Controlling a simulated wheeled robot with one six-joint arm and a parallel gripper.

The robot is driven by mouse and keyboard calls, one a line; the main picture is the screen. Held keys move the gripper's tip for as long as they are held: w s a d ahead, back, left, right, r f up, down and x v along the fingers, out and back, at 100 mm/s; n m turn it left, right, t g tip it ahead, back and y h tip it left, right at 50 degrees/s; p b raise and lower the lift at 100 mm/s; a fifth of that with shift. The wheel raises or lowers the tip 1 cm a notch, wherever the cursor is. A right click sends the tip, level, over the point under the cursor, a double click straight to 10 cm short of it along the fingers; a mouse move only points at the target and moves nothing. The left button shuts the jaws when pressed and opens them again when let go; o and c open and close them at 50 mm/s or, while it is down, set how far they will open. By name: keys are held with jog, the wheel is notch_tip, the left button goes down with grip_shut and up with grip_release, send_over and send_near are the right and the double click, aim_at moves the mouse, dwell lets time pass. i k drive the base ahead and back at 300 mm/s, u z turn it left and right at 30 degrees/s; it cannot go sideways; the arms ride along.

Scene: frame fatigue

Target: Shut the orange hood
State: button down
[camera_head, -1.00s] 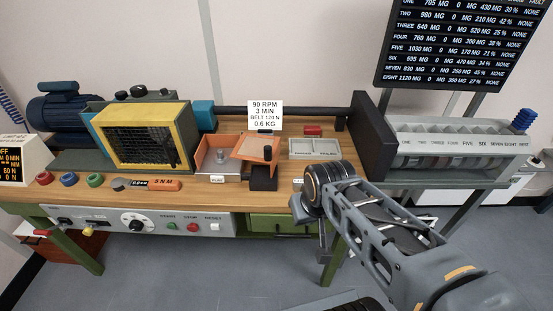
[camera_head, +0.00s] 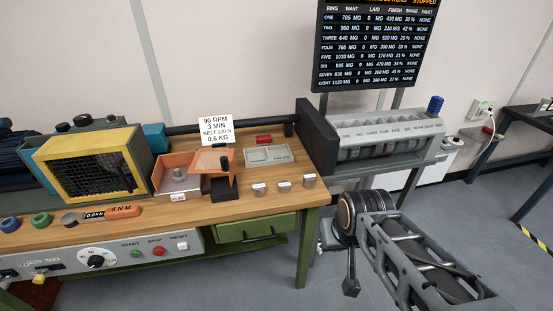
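The orange hood (camera_head: 212,162) stands raised and tilted on the bench, with a black knob or handle (camera_head: 224,163) on it. It is beside an orange-walled box (camera_head: 165,184) that holds a grey round part (camera_head: 180,175). The hood looks open; its hinge is too small to make out. A dark end piece that seems to be my gripper (camera_head: 350,286) hangs below my arm at lower right, beyond the bench's right end. It is well away from the hood. Its fingers are not clear, and I see nothing held in it.
A yellow-framed guard (camera_head: 93,165) stands left of the box. A grey tray (camera_head: 270,155) and several small metal blocks (camera_head: 284,184) lie to its right. A long grey unit (camera_head: 388,140) stands at the back right.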

aim_at(226, 157)
jog(key=z, duration=0.15)
jog(key=i, duration=0.35)
jog(key=u, duration=0.85)
jog(key=i, duration=0.55)
jog(key=u, duration=0.55)
